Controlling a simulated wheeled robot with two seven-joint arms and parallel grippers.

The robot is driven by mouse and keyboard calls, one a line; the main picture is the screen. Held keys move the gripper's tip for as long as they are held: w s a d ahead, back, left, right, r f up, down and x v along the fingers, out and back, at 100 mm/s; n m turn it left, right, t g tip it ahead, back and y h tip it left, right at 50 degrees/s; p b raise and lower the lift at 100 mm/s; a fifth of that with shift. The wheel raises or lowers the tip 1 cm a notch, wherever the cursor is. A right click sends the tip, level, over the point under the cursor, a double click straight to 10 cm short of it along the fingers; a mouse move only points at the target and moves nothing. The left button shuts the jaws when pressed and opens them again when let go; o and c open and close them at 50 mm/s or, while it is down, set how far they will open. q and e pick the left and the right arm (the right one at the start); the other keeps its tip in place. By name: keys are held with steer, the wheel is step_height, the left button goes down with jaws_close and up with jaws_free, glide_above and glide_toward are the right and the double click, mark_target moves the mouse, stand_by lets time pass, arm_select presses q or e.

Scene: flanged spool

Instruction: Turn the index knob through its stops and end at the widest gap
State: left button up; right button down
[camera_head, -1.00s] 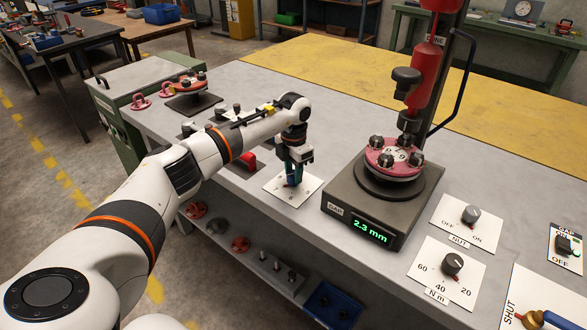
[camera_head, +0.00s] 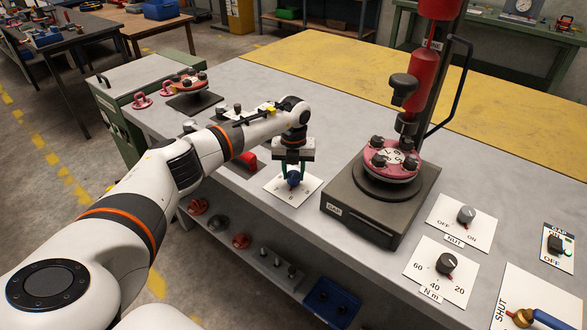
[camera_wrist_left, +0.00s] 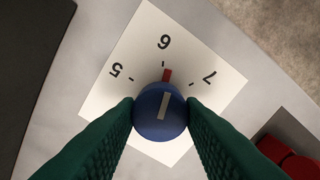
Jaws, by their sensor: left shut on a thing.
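The blue index knob (camera_wrist_left: 160,112) stands on a white dial plate (camera_wrist_left: 120,85) marked 5, 6 and 7. Its red pointer (camera_wrist_left: 167,75) points at about the 6 mark. My left gripper (camera_head: 292,172) is shut on the knob, a green finger on each side; the knob also shows small in the head view (camera_head: 293,179). The pink flanged spool (camera_head: 392,158) with black nuts sits on the dark gap stand (camera_head: 345,212). The stand's front display (camera_head: 372,231) is dark, so no gap reading shows. My right gripper is out of view.
A red press column (camera_head: 430,60) rises behind the spool. The NUT switch (camera_head: 466,215), the torque knob (camera_head: 446,263) and the GAP switch (camera_head: 556,243) lie to the right. A blue-handled SHUT lever (camera_head: 548,320) is at the lower right. Grey bench surface surrounds the dial plate.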

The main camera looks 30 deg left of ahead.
mark_target(294, 174)
arm_select(q)
steer(key=shift+n, duration=0.9)
steer(key=o, duration=1)
step_height(294, 174, up, 12)
steer(key=b, duration=0.2)
